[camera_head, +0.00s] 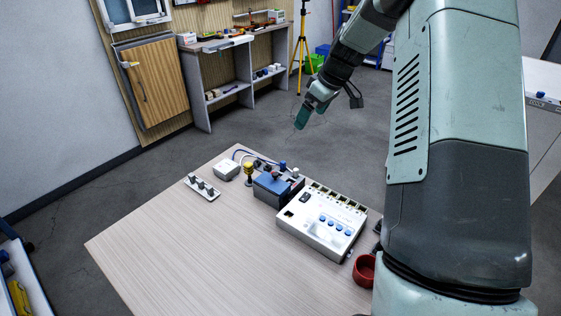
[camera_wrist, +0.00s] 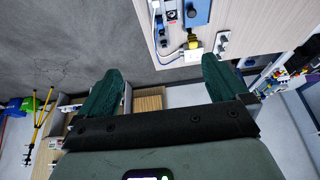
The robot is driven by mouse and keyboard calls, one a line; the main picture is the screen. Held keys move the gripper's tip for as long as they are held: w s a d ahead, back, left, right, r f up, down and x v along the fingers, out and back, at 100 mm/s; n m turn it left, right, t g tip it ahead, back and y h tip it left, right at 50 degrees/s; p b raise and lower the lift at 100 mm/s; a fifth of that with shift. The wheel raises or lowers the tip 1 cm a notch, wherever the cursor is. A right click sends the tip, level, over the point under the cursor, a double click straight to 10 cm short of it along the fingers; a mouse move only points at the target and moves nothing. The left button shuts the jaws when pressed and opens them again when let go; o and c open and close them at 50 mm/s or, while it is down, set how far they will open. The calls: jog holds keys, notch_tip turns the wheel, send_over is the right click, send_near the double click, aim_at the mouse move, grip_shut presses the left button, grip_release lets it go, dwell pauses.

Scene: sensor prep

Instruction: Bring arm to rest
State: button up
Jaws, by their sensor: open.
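My gripper (camera_head: 303,115) hangs in the air beyond the far edge of the wooden table (camera_head: 150,250) in the head view, clear of everything on it. In the wrist view my gripper (camera_wrist: 160,90) shows two dark green fingers spread wide apart with nothing between them. My arm comes down from the upper right in the head view. The fingertips are small there and look close together from that angle.
On the table stand a white panel box with blue buttons (camera_head: 322,222), a blue-topped box (camera_head: 277,186), a yellow-topped post (camera_head: 248,172), a white strip with knobs (camera_head: 202,188) and a red cup (camera_head: 364,270). The table's front left is bare. A workbench (camera_head: 235,75) and a yellow tripod (camera_head: 301,50) stand behind.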

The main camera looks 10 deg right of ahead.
jog(key=x, duration=1)
dwell(0.4)
